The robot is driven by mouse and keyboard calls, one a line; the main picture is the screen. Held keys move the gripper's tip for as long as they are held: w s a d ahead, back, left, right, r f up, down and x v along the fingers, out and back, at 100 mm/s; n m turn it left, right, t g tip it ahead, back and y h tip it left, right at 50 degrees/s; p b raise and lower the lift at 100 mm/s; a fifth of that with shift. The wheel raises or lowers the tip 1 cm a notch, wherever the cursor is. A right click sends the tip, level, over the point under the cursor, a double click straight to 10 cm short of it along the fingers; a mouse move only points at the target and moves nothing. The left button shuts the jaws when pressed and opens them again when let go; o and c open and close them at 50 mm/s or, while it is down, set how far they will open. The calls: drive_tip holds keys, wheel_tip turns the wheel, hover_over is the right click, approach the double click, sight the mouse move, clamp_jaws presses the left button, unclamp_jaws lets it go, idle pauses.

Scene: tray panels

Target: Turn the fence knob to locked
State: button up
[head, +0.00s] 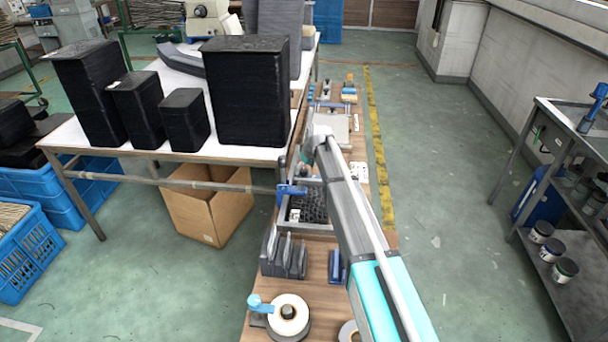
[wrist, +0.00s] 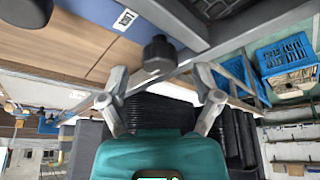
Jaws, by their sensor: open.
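In the wrist view, a dark faceted knob (wrist: 158,55) shows between and just beyond the tips of my gripper (wrist: 160,76). The two grey fingers are spread apart, one on each side of the knob, with a gap to it in the picture. I cannot tell the knob's setting; no pointer mark is visible on it. In the head view, my arm reaches along the narrow bench, and its wrist end (head: 309,145) is beside the grey-walled tray (head: 321,236). The fingers and the knob cannot be made out there.
A blue clamp-like part (head: 290,190) stands at the tray's left wall. Dark upright plates (head: 284,256) and a tape roll (head: 288,314) lie nearer on the bench. A white table (head: 235,160) with black stacks stands close on the left.

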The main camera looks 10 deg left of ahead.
drive_tip(key=shift+w+a+f+b, duration=0.2)
drive_tip(key=shift+f+b, duration=0.15)
drive_tip(key=shift+f, duration=0.2)
clamp_jaws()
drive_tip(key=shift+s+m, duration=0.1)
drive_tip(key=shift+m, duration=0.2)
drive_tip(key=m, duration=0.2)
drive_tip(key=m+t+h, duration=0.1)
drive_tip(key=m, duration=0.1)
drive_tip(key=shift+a+h, duration=0.1)
drive_tip(key=shift+h, duration=0.2)
drive_tip(key=shift+m+h, duration=0.8)
drive_tip(key=shift+m, duration=1.4)
